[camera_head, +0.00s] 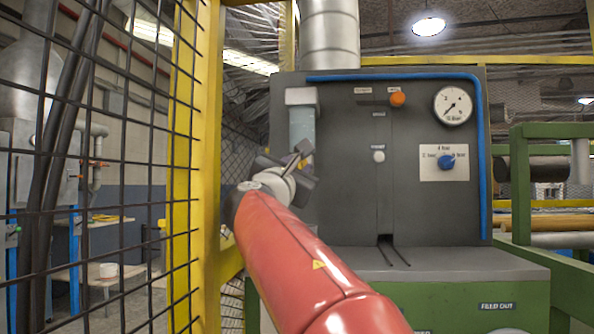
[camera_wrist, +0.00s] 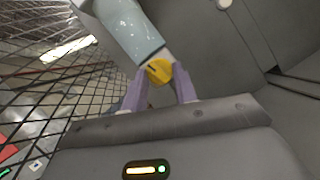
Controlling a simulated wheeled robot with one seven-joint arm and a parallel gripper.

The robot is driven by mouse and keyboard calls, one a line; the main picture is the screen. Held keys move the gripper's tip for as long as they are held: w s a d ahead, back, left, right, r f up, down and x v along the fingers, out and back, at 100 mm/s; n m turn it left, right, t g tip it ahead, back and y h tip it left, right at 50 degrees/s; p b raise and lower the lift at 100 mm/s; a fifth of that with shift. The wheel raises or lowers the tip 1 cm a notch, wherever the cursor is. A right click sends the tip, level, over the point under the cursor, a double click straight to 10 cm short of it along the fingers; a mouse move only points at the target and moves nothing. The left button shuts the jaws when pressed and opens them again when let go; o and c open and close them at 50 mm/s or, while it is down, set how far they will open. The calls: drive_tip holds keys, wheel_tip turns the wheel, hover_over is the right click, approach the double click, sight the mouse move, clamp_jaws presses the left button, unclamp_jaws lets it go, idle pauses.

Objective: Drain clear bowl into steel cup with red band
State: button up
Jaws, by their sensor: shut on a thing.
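The clear bowl (camera_head: 302,128), pale blue-grey, hangs upright under a light cap at the panel's upper left. It also shows in the wrist view (camera_wrist: 130,28), ending in a dark rim. A yellow drain knob (camera_wrist: 159,71) with a dark mark sits below it. My gripper (camera_wrist: 161,82) has its two purple fingers closed on the knob's sides. I cannot make out a steel cup with a red band under the bowl in either view.
The dark panel (camera_head: 345,190) carries an orange button (camera_head: 398,99), a gauge (camera_head: 453,105) and a blue knob (camera_head: 446,161). A grey ledge (camera_head: 440,264) juts out below. A yellow-framed mesh fence (camera_head: 182,200) stands close on the left. A small pale container (camera_head: 108,270) shows beyond it.

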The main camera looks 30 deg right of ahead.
drive_tip(key=shift+m, duration=0.7)
drive_tip(key=o, duration=1)
drive_tip(key=shift+c, duration=0.2)
